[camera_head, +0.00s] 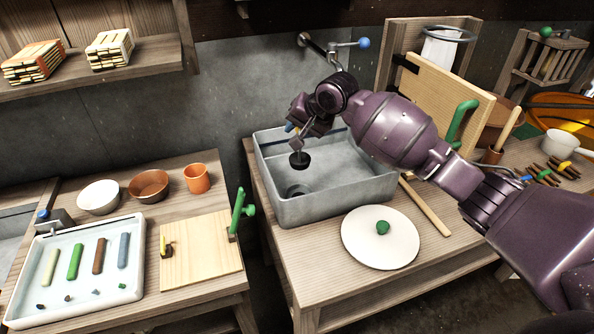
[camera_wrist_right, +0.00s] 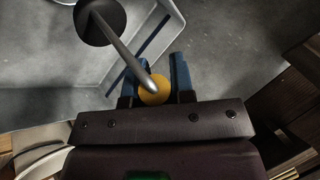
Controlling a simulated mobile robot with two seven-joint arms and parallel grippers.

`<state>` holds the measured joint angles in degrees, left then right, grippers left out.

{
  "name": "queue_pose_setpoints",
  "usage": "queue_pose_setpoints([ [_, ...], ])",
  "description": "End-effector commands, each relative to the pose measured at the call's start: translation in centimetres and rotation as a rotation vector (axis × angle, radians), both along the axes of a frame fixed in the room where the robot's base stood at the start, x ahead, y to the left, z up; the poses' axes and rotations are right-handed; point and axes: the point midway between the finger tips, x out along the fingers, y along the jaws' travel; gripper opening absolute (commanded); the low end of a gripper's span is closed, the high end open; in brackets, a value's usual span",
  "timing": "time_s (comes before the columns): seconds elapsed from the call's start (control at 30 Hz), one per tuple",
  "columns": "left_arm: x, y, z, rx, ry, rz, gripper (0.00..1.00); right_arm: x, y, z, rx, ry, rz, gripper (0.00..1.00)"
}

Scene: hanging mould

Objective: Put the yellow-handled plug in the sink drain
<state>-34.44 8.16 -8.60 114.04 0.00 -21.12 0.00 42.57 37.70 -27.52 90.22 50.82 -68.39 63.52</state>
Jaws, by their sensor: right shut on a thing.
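The plug (camera_head: 300,160) is a dark disc on a grey stem, hanging over the grey sink (camera_head: 335,209). In the right wrist view, its yellow ball handle (camera_wrist_right: 154,91) sits between the blue fingers of my right gripper (camera_wrist_right: 155,78), with the stem (camera_wrist_right: 122,48) slanting away to the disc (camera_wrist_right: 100,20). My right gripper (camera_head: 294,134) is shut on the handle. The round, dark-ringed drain (camera_head: 298,190) is in the sink floor, just below the disc in the head view. The disc is apart from it. My left gripper is not in view.
A wall tap (camera_head: 340,45) with a blue knob is behind the sink. A white round board (camera_head: 380,238) with a green knob lies in front. The left table holds a white tray (camera_head: 134,222), bowls and a wooden board (camera_head: 200,251).

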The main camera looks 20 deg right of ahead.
Motion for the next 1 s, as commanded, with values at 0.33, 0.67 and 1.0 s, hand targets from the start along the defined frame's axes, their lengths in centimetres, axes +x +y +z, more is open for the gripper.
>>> queue_pose_setpoints([
  [0.33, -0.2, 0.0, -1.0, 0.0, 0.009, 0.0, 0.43, 0.0, 0.1, -6.2, 0.001, 0.0, 0.002, 0.0],
  [0.67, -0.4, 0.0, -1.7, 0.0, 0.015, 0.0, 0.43, -0.1, 0.0, -9.7, 0.0, 0.003, 0.0, 0.0],
  [1.0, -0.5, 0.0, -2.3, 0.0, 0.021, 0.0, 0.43, 0.0, 0.0, -12.4, -0.001, -0.001, 0.0, 0.0],
])
